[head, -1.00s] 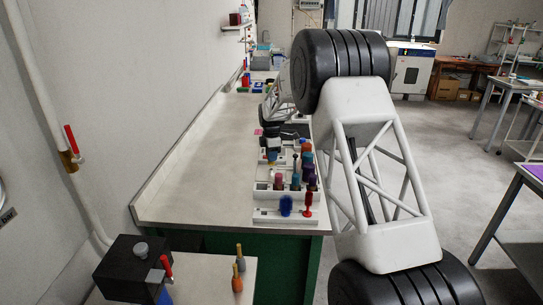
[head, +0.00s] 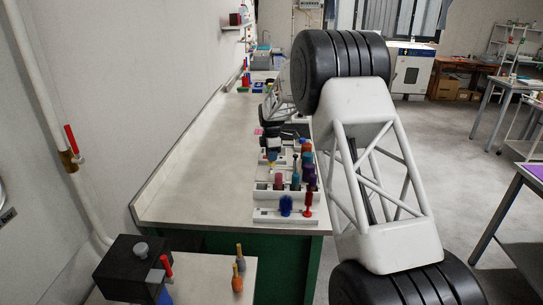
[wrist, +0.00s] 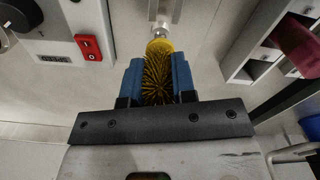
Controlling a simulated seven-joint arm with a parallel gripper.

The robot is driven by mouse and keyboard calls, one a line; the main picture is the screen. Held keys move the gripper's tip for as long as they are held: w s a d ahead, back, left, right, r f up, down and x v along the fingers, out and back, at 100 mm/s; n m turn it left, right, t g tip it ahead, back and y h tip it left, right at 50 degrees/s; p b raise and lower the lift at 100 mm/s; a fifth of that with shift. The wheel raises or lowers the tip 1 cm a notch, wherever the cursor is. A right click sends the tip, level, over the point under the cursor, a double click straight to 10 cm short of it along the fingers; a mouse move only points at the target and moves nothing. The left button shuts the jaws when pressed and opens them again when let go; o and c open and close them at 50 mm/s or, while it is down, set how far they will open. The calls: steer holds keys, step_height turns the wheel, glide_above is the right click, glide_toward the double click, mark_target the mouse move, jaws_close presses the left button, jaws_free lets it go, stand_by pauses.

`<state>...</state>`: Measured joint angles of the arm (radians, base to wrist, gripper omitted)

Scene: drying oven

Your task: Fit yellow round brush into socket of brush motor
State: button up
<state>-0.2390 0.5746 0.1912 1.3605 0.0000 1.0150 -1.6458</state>
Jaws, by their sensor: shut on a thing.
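The yellow round brush (wrist: 158,78) is in the wrist view, its dark-centred bristles between the two blue fingertips of my gripper (wrist: 157,84). My gripper is shut on it. The brush's yellow collar (wrist: 159,46) and a short silver stem point toward the top of the picture. A metal slotted part (wrist: 164,10) lies just beyond the stem; I cannot tell whether they touch or whether it is the motor's socket. In the head view my gripper (head: 272,146) is small, over the far part of the rack row, with a yellow spot (head: 272,158) below it.
A pale box with a red switch (wrist: 89,47) is at the wrist view's upper left. A pale rack (wrist: 249,60) and a dark red cylinder (wrist: 296,42) are at right. In the head view, racks of coloured brushes (head: 286,204) line the bench's right edge; the bench's left (head: 205,165) is clear.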

steer(key=shift+f, duration=1.35)
stand_by(0.5)
steer(key=o, duration=1)
steer(key=shift+r, duration=0.1)
steer(key=shift+r, duration=3.85)
